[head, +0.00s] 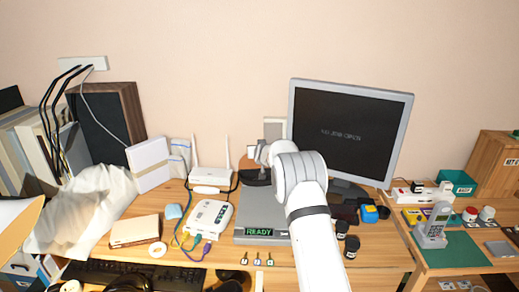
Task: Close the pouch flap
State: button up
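I cannot make out a pouch or its flap for certain in the head view. A small dark item (257,177) lies at the back of the desk, just below my gripper, partly hidden by my arm; I cannot tell if it is the pouch. Another dark item (345,212) lies right of my arm, below the monitor. My gripper (262,153) is at the far end of my white arm, in front of the wall. Its fingers are too small and too covered to show whether they are open, or whether they touch anything.
A monitor (350,130) stands behind my arm. A grey box with a READY display (259,232) lies under it to the left. A white router (210,177) and a white device with cables (209,216) stand further left.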

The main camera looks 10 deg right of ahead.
jog(key=shift+c, duration=0.3)
grip_shut()
dwell(0.3)
